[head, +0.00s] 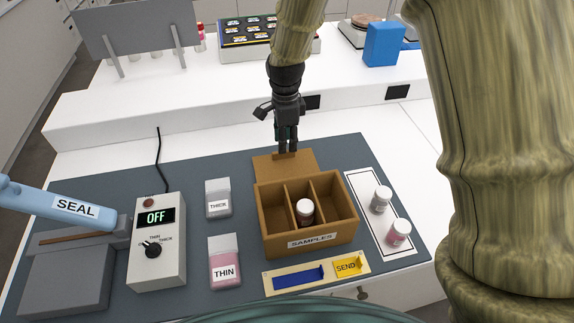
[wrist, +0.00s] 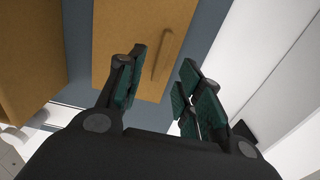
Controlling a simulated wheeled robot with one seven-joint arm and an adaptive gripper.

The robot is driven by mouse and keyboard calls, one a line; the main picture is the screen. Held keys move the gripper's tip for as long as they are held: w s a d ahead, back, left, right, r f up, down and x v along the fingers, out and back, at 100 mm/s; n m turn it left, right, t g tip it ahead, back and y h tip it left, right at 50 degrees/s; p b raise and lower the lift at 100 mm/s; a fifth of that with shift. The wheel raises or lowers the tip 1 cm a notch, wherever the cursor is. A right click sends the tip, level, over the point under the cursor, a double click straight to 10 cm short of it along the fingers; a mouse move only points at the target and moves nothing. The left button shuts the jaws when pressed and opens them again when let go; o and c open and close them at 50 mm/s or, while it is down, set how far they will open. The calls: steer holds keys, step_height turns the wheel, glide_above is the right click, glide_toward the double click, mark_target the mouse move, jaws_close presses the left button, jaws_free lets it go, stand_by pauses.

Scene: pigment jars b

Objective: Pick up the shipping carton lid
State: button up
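The shipping carton lid (head: 268,165) is a flat tan panel just behind the carton, its front part hidden by the carton in the head view. In the wrist view the lid (wrist: 120,25) shows a raised handle bar (wrist: 168,55). The open-topped carton (head: 265,230), marked SAMPLES, has three compartments; a white-capped jar (head: 305,211) stands in the middle one. My gripper (head: 287,149) points down over the lid. In the wrist view its fingers are apart, with the handle bar showing between them and nothing visibly clamped. Whether the fingertips touch the lid I cannot tell.
On the dark mat (head: 330,150) stand a dial box reading OFF (head: 157,235), a sealer with a blue SEAL arm (head: 70,207), THICK (head: 218,200) and THIN (head: 224,265) containers. Two jars (head: 381,199) (head: 398,234) stand right of the carton. A SEND strip (head: 315,275) lies in front.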

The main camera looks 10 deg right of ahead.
mark_target(286, 165)
steer(key=shift+a+f+p, duration=0.1)
steer(key=shift+f+p, duration=0.5)
steer(key=shift+f, duration=1.45)
jaws_close()
